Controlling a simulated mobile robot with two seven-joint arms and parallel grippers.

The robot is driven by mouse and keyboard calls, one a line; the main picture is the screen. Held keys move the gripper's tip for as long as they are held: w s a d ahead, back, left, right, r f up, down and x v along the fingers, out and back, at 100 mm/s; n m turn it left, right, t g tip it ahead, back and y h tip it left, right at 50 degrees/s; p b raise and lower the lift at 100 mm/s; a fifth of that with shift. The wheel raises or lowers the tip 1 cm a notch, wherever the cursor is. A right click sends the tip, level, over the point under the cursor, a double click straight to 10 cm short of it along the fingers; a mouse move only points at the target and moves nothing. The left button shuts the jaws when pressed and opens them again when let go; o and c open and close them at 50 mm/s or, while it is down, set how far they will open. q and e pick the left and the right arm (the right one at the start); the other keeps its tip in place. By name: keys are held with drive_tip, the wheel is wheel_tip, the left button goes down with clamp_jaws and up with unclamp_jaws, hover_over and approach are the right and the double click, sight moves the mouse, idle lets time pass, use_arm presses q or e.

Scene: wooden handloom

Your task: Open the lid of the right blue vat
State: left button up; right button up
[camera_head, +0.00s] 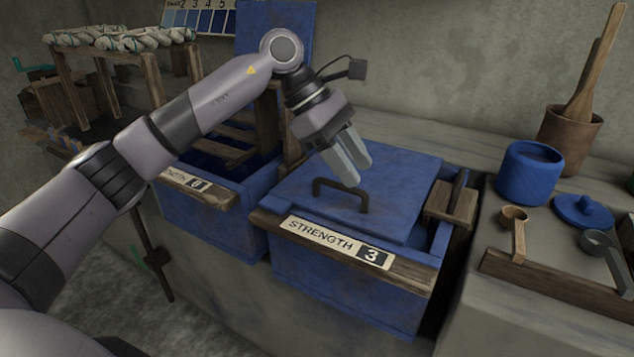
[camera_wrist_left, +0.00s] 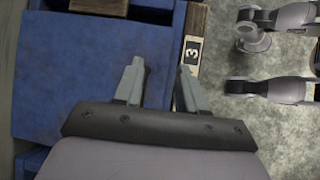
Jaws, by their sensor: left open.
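The right blue vat (camera_head: 350,292) carries a plate reading STRENGTH 3 (camera_head: 335,243). Its flat blue lid (camera_head: 395,195) lies shut on top, with a dark handle (camera_head: 341,190) near the front edge. My left gripper (camera_head: 358,170) is open and empty, pointing down just above and beside the handle; I cannot tell whether it touches. In the left wrist view, the gripper's two fingers (camera_wrist_left: 160,78) are spread apart over the lid (camera_wrist_left: 65,70) near the label's 3 (camera_wrist_left: 193,50). The handle does not show clearly there. My right gripper is out of view.
The left vat (camera_head: 225,225), marked 0, stands open with its lid (camera_head: 272,35) upright behind it. A wooden rack with wrapped bundles (camera_head: 120,38) stands at back left. At right, a blue jar (camera_head: 529,173), its lid (camera_head: 583,211) and a scoop (camera_head: 518,228) sit on the counter.

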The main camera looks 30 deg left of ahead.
sight(335, 182)
use_arm(q)
drive_tip(key=w+a+r+y+b, duration=0.1)
drive_tip(key=a+y, duration=0.2)
drive_tip(key=a, duration=0.5)
drive_tip(key=shift+t, duration=0.4)
drive_tip(key=x, duration=0.2)
drive_tip(key=b+x, duration=0.1)
drive_tip(key=x, duration=0.1)
drive_tip(key=b+x, duration=0.1)
drive_tip(key=x, duration=0.1)
drive_tip(key=shift+w+d+f, duration=0.15)
drive_tip(key=shift+w+d, duration=0.05)
drive_tip(key=shift+d, duration=0.25)
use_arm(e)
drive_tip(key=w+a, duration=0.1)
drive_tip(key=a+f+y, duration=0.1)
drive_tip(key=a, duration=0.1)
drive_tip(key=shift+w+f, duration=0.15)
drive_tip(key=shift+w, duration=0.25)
use_arm(q)
clamp_jaws()
